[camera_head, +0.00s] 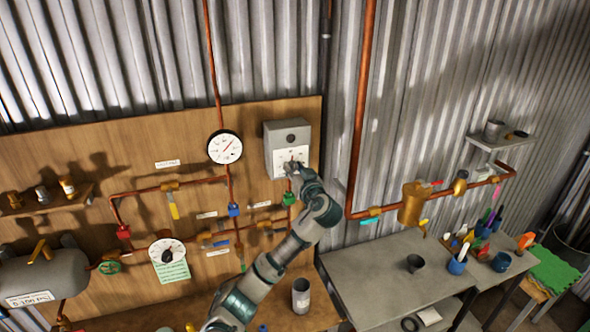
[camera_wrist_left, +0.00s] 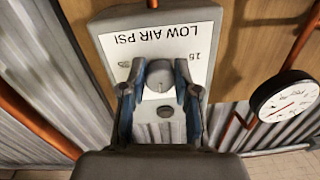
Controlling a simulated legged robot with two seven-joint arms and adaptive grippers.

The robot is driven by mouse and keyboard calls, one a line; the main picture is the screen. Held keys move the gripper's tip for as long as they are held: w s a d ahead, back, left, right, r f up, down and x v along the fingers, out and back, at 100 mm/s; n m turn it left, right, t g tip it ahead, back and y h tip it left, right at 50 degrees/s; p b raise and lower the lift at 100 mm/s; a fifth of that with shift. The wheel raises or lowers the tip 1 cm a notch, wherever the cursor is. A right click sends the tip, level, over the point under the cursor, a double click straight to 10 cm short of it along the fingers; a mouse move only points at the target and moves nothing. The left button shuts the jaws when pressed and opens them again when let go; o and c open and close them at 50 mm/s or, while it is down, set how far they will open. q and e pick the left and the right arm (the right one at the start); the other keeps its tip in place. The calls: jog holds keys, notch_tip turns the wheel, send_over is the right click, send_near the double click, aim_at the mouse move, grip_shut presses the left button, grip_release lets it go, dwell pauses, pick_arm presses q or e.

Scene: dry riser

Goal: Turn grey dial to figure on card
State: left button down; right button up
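The grey dial (camera_wrist_left: 158,84) sits on the white face of a grey box (camera_head: 290,127), fixed high on the wooden board. In the left wrist view the box's label (camera_wrist_left: 160,38) appears upside down and reads "LOW AIR PSI". My left gripper (camera_head: 294,170) is at the front of the box; in the wrist view its fingers (camera_wrist_left: 158,80) stand on either side of the dial. I cannot tell whether they press on it. My gripper hides part of the dial face in the head view. A green card (camera_head: 173,271) with small unreadable print hangs below a white-faced dial (camera_head: 166,252).
A round gauge (camera_head: 225,147) hangs left of the box and also shows in the wrist view (camera_wrist_left: 287,100). Copper pipes and coloured valves cover the board. A grey tank (camera_head: 45,277) stands lower left. A grey bench (camera_head: 385,270) with cups and tools is at the right.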

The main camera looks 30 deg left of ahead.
pick_arm(q)
jog(key=shift+f+n+b, duration=0.2)
jog(key=shift+n+b, duration=0.2)
jog(key=shift+b, duration=0.5)
jog(key=n+b, duration=0.2)
jog(key=b, duration=0.1)
jog(key=n+b, duration=0.2)
jog(key=b, duration=0.1)
jog(key=shift+w+d+f+n+b, duration=0.1)
jog(key=shift+d+n+b, duration=0.05)
jog(key=shift+n+b, duration=0.15)
jog(key=n+b, duration=0.1)
jog(key=n, duration=0.1)
jog(key=shift+n+b, duration=0.3)
jog(key=shift+b, duration=0.05)
jog(key=shift+r+n+b, duration=0.2)
jog(key=shift+n+b, duration=0.35)
jog(key=shift+n, duration=0.95)
jog(key=c, duration=0.9)
grip_release()
jog(key=shift+o, duration=0.2)
jog(key=shift+r, duration=0.1)
jog(key=v, duration=1.2)
